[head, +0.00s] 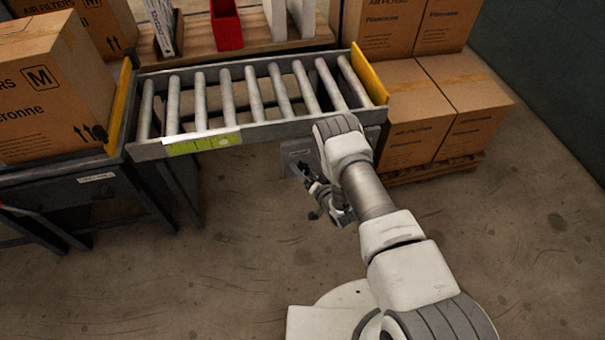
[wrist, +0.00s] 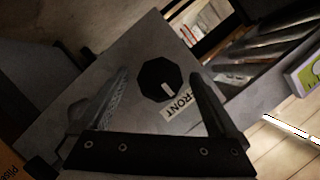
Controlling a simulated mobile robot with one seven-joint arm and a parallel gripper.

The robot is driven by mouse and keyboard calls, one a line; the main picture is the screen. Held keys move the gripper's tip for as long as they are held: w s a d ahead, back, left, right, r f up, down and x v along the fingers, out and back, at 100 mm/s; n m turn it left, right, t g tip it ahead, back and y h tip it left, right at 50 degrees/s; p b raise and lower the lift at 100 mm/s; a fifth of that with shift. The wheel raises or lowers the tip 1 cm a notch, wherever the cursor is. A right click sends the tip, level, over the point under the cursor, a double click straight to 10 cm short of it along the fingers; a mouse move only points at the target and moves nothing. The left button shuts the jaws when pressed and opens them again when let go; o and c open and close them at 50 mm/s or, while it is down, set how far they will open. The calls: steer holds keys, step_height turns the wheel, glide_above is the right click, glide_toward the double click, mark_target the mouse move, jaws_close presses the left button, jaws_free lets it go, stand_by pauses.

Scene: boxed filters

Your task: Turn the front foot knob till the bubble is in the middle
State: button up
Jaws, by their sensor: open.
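The front foot knob (wrist: 157,79) is a black faceted knob with a pale pointer mark, on a grey plate with a "FRONT" label (wrist: 179,108) in the wrist view. My gripper (wrist: 160,75) is open, with one finger on each side of the knob in the picture and gaps to both. I cannot tell whether the fingertips reach its depth. In the head view my gripper (head: 325,198) is low beside the conveyor's right front leg, and the knob is hidden. The yellow-green level (head: 203,145) sits on the conveyor's front rail; its bubble is too small to make out.
The roller conveyor (head: 146,151) stands above and behind my gripper. Boxes on a pallet (head: 425,172) are close on the right. A dark bench (head: 90,195) with cartons (head: 45,85) is at left. The floor in front is clear.

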steer(key=shift+w+a+f, duration=0.15)
steer(key=shift+w+a, duration=0.2)
steer(key=shift+w, duration=0.2)
steer(key=c, duration=1.4)
